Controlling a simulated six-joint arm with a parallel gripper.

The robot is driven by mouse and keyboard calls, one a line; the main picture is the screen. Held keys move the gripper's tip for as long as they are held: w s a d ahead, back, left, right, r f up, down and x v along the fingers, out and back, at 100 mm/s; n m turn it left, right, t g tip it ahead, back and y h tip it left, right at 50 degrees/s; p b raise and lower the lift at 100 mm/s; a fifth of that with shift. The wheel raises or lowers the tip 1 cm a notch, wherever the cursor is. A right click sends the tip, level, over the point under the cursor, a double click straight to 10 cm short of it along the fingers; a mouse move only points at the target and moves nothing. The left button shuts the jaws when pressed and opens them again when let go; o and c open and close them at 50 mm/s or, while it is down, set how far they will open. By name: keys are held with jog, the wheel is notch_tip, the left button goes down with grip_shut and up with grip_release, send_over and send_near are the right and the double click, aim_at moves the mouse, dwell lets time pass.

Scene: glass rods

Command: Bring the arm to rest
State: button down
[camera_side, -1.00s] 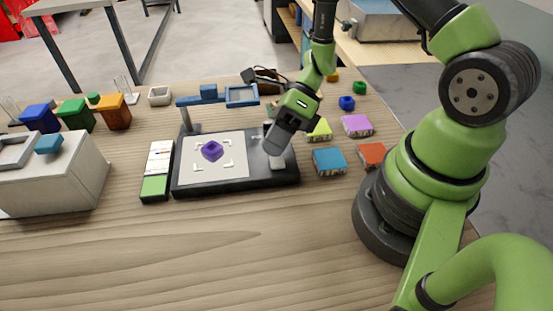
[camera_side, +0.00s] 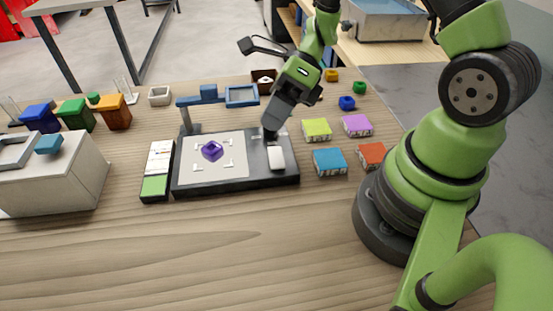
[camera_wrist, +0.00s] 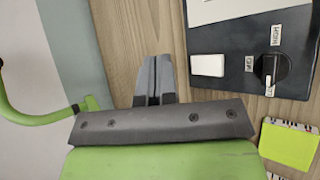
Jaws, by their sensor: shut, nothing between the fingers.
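My gripper (camera_side: 274,124) is shut and empty. It hangs tilted just above the right end of a black device (camera_side: 237,186), near its back edge. In the wrist view the closed fingers (camera_wrist: 154,80) point away over bare wood, left of the device panel. A white button (camera_side: 277,158) on the device is uncovered; it also shows in the wrist view (camera_wrist: 207,65). A black knob (camera_wrist: 272,68) sits beside the button in the wrist view. A purple block (camera_side: 212,151) lies on the device's white plate. I cannot tell whether the fingers touch the device.
A blue frame (camera_side: 242,96) stands on a post behind the plate. Lime (camera_side: 317,130), blue (camera_side: 330,162), purple (camera_side: 357,125) and orange (camera_side: 372,155) boxes lie to the right. Coloured bins (camera_side: 77,115) and a grey block (camera_side: 62,180) stand left. The front table is clear.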

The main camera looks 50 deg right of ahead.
jog(key=shift+r, duration=0.1)
jog(key=shift+r, duration=0.25)
jog(key=s+r+n+t+h, duration=0.3)
jog(key=r+n, duration=0.6)
jog(key=n, duration=0.3)
jog(key=s+r+n+t+h, duration=0.3)
jog(key=s+r+n+h, duration=0.2)
jog(key=n, duration=0.8)
notch_tip(320, 180, up, 5)
jog(key=s, duration=0.3)
jog(key=shift+d+r+t, duration=0.2)
jog(key=shift+d+t, duration=0.1)
jog(key=shift+d, duration=0.1)
